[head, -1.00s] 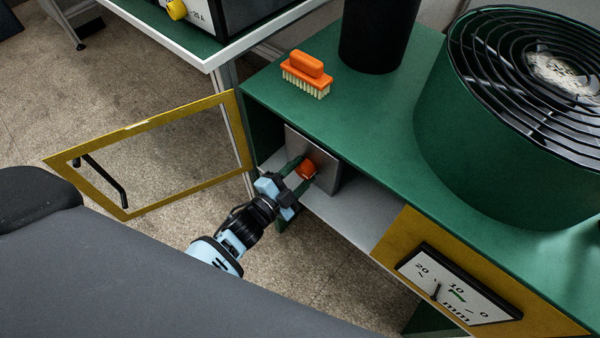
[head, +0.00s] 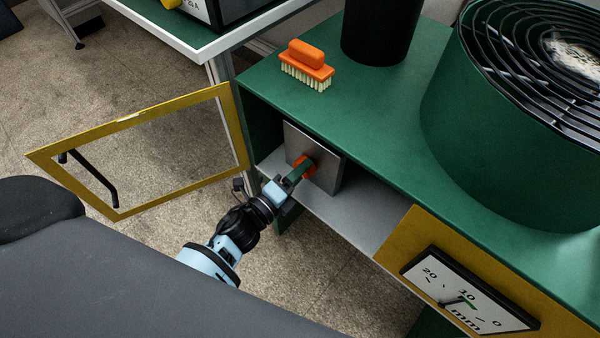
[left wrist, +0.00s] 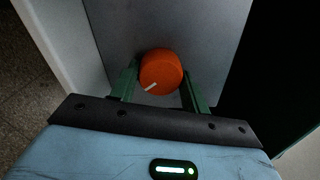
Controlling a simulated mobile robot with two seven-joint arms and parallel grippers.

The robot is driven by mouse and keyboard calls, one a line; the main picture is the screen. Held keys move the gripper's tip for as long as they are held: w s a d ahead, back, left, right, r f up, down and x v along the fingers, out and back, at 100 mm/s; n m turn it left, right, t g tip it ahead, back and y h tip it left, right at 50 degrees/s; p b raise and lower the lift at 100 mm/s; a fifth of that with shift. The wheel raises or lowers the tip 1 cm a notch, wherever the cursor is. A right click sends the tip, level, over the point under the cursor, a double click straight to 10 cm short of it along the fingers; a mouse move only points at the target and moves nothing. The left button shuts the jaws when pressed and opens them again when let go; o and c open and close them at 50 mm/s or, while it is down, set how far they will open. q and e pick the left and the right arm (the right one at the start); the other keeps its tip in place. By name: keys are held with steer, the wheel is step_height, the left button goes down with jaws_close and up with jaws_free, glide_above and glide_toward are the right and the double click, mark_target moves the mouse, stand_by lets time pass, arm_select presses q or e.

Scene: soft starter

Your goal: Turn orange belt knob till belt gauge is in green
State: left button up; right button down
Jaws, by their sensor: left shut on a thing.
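The orange belt knob (head: 302,167) is on a grey metal panel (head: 329,170) inside the open green cabinet. In the left wrist view the knob (left wrist: 161,72) shows a white mark pointing to its lower left. My left gripper (head: 301,170) is shut on the knob, with one finger on each side of it. The belt gauge (head: 478,284) is on the yellow front at the right, with marks 20, 10 and 0. Its dark needle slants right toward the small green mark; whether its tip lies in the green is too small to tell. My right gripper is not in view.
A yellow-framed door (head: 75,140) with a black handle stands open at left. An orange brush (head: 306,66), a black cylinder (head: 381,30) and a large green drum (head: 500,150) with a black grille stand on the cabinet top (head: 385,115). The grey shelf (head: 362,215) beside the panel is clear.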

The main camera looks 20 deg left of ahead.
arm_select(q)
steer(key=shift+f+m+b, duration=0.1)
steer(key=shift+m+b, duration=0.45)
steer(key=shift+m, duration=1.05)
steer(key=o, duration=1)
steer(key=shift+s, duration=0.15)
steer(key=v, duration=0.7)
steer(key=shift+s+a, duration=0.15)
steer(key=shift+s, duration=0.15)
